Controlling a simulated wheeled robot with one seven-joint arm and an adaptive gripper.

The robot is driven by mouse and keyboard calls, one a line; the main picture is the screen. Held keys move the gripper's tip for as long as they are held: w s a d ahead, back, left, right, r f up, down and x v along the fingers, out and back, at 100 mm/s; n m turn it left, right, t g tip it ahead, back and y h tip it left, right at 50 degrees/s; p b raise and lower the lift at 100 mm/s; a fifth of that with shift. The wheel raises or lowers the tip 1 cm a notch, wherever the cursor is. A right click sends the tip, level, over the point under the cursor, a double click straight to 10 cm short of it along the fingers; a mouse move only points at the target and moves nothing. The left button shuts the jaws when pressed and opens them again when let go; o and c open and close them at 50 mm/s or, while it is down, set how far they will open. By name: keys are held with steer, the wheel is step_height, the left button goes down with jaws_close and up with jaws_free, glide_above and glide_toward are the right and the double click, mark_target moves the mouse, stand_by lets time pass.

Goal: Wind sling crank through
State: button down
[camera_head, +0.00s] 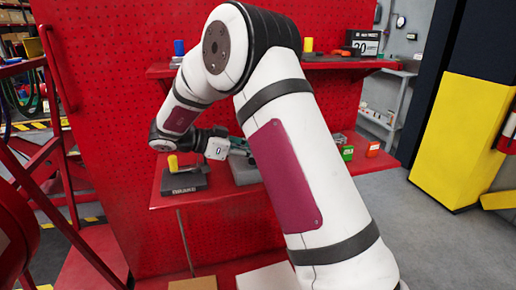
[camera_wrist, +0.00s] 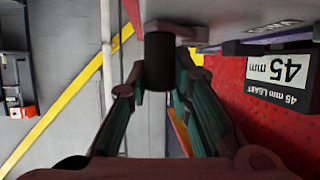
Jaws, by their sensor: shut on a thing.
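In the wrist view, my gripper (camera_wrist: 160,84) is shut on a dark cylindrical knob (camera_wrist: 160,55), with its green-padded fingers on either side of it. The knob joins a brownish crank arm (camera_wrist: 172,28) at the top of the picture. A pale grey housing (camera_wrist: 225,10) lies beside the crank at the top right. A grey part (camera_head: 243,168) shows beneath my gripper there.
A yellow cylinder (camera_head: 172,163) stands on a dark block (camera_head: 183,181) on the lower shelf (camera_head: 170,200), left of my gripper. Green (camera_head: 347,153) and orange (camera_head: 373,149) items sit to the right. An upper shelf (camera_head: 340,63) holds small parts. A "45 mm" label (camera_wrist: 280,72) shows in the wrist view.

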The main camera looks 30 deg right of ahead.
steer(key=m+g, duration=0.1)
steer(key=w+m+g+y, duration=0.1)
steer(key=shift+w+a+f+m+g+b, duration=0.1)
steer(key=shift+a+f+m+g+b, duration=0.1)
steer(key=shift+m+g+b, duration=0.15)
steer(key=shift+w+a+r+m+g+y+b, duration=0.1)
steer(key=shift+w+m+g+y+b, duration=0.25)
steer(key=shift+m+g, duration=0.35)
steer(key=shift+w+a+r+m+g+y+b, duration=0.15)
steer(key=shift+m+g+y+b, duration=0.3)
steer(key=shift+g, duration=0.3)
steer(key=shift+d, duration=0.15)
steer(key=c, duration=1.4)
jaws_free()
steer(key=shift+w, duration=0.1)
steer(key=shift+v, duration=3.7)
steer(key=shift+f, duration=0.1)
